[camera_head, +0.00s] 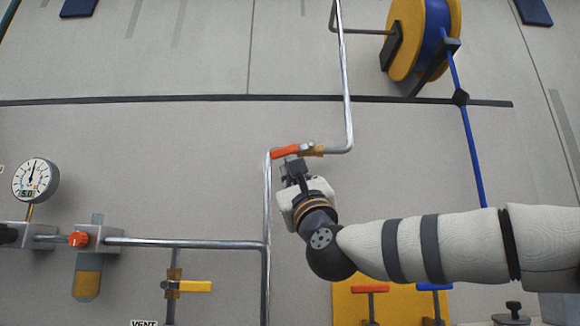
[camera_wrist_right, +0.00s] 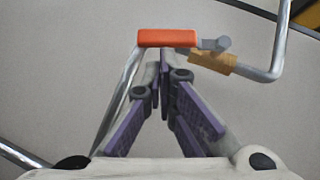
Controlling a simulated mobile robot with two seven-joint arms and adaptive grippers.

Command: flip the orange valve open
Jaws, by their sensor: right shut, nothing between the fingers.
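The orange valve handle (camera_head: 286,152) lies nearly level on a metal pipe against the wall, upper middle of the head view. Its brass body (camera_head: 312,151) sits at the handle's right end. In the right wrist view the orange handle (camera_wrist_right: 167,38) spans left from the brass body (camera_wrist_right: 212,62). My right gripper (camera_head: 292,163) is shut and empty just below the handle. In the wrist view its fingertips (camera_wrist_right: 160,55) meet close under the handle; I cannot tell whether they touch it. My left gripper is not in view.
A pressure gauge (camera_head: 36,180) and a red knob (camera_head: 79,239) are at the left. A yellow-handled valve (camera_head: 195,286) is below the horizontal pipe (camera_head: 185,243). A yellow hose reel (camera_head: 407,40) hangs upper right with a blue hose (camera_head: 470,130). Red (camera_head: 370,289) and blue (camera_head: 434,287) handles are below my arm.

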